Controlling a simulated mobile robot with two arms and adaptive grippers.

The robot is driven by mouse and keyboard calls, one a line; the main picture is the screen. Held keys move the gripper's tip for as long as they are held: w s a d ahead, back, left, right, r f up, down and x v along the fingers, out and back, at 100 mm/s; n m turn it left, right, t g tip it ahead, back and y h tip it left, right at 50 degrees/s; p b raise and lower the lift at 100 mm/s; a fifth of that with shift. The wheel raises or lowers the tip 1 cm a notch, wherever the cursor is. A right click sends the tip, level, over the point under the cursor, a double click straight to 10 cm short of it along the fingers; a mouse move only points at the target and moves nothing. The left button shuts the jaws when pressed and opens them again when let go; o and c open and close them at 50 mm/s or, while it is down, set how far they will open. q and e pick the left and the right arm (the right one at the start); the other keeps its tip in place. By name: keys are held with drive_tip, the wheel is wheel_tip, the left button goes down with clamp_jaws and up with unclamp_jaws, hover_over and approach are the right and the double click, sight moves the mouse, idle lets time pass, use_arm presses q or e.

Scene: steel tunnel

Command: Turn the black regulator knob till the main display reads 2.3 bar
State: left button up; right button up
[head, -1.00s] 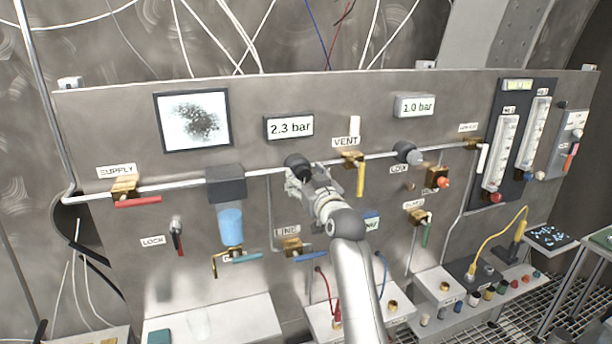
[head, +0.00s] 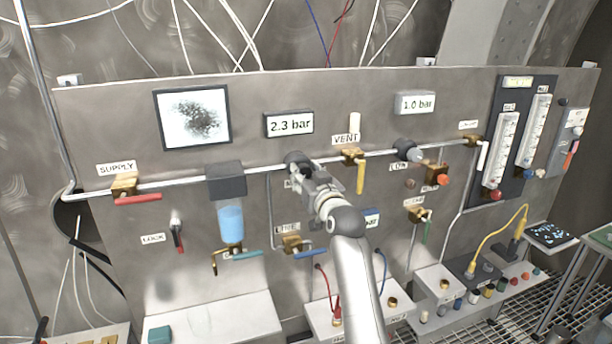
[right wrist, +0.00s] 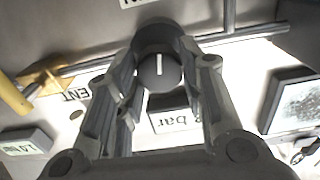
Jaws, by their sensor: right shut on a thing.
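The black regulator knob (right wrist: 158,72) shows in the right wrist view with a white pointer line on its face. My right gripper (right wrist: 160,88) has its two fingers on either side of the knob and is shut on it. In the head view the right gripper (head: 303,172) is at the pipe and covers most of the knob. The main display (head: 289,125) above the knob reads 2.3 bar. The left gripper is not in view.
A second display (head: 415,103) reads 1.0 bar. A yellow-handled VENT valve (head: 360,176) is just right of the gripper. A blue-bowled filter (head: 230,222) hangs to the left. Boxes with cables (head: 350,312) stand below beside my arm.

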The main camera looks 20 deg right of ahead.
drive_tip(key=o, duration=1)
drive_tip(key=s, duration=1.2)
drive_tip(key=shift+d, duration=0.2)
